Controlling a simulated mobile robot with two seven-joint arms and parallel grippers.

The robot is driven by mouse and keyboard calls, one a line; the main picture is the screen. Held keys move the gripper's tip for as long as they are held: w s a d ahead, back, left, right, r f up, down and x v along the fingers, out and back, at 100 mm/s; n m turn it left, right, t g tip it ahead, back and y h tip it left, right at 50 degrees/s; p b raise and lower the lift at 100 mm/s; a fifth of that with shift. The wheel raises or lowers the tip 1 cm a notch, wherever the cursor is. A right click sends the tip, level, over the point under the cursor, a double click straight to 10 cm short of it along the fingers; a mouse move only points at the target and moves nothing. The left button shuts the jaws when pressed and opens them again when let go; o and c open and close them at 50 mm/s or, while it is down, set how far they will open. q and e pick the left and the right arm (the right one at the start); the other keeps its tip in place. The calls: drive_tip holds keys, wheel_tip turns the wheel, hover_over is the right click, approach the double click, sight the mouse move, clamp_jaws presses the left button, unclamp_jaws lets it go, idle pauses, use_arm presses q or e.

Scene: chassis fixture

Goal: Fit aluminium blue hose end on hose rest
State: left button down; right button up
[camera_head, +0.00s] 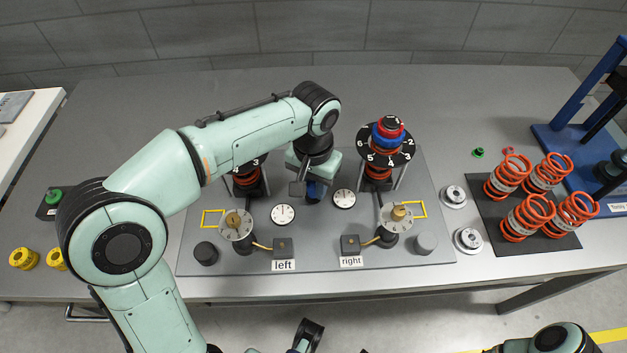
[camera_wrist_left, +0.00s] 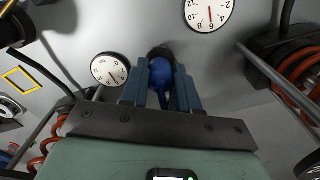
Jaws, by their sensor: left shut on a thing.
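My left gripper (camera_head: 312,190) points down over the middle of the fixture board, between the two spring towers. In the left wrist view its two fingers (camera_wrist_left: 161,88) are shut on the blue hose end (camera_wrist_left: 178,83). A little of the blue also shows in the head view (camera_head: 314,191), under the gripper. A dark round part (camera_wrist_left: 160,53) shows just beyond the hose end and may be the hose rest. The hose end overlaps it in the view; I cannot tell whether it is seated. My right gripper is not in view.
Two dials (camera_head: 283,215) (camera_head: 344,198) lie close to the gripper. The right tower (camera_head: 386,145) stands beside it; my left arm partly hides the left tower (camera_head: 247,180). Knobs and left/right labels are in front. Orange springs (camera_head: 530,215) stand on a dark mat at the right.

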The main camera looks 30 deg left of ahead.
use_arm(q)
drive_tip(key=shift+f, duration=0.25)
drive_tip(key=shift+p, duration=0.9)
idle(1.2)
drive_tip(key=shift+f, duration=0.25)
idle(0.3)
drive_tip(key=c, duration=0.8)
unclamp_jaws()
wheel_tip(320, 180, up, 3)
drive_tip(key=shift+f+p, duration=0.1)
drive_tip(key=shift+p, duration=1.15)
wheel_tip(320, 180, up, 4)
drive_tip(key=p, duration=0.3)
drive_tip(key=shift+r+p, duration=0.2)
drive_tip(key=shift+p, duration=0.1)
drive_tip(key=shift+f, duration=0.1)
